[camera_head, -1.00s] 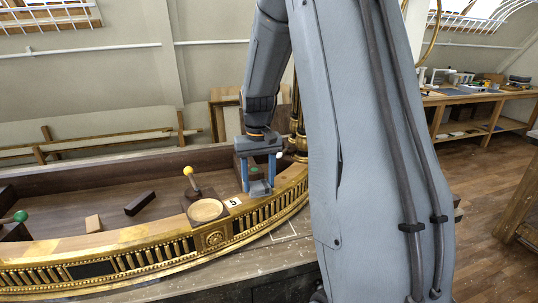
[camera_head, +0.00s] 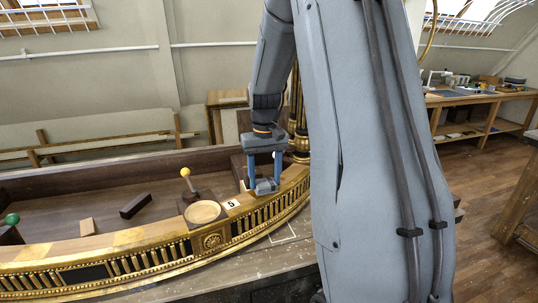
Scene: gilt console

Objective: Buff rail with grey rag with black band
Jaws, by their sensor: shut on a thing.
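The rail (camera_head: 130,240) is a curved gilt band with a pale wooden top, running from the left edge to behind my arm. My gripper (camera_head: 265,183) points down over the rail's right part, its two blue fingers shut on a small grey thing, which I take for the grey rag (camera_head: 266,187). The rag is low between the fingertips, at the rail's top; whether it touches the wood is hard to tell. Its black band cannot be made out at this size.
A dark block (camera_head: 135,206), a pale block (camera_head: 88,227) and a green knob (camera_head: 12,219) lie farther left. Dark gilt columns (camera_head: 301,140) stand behind.

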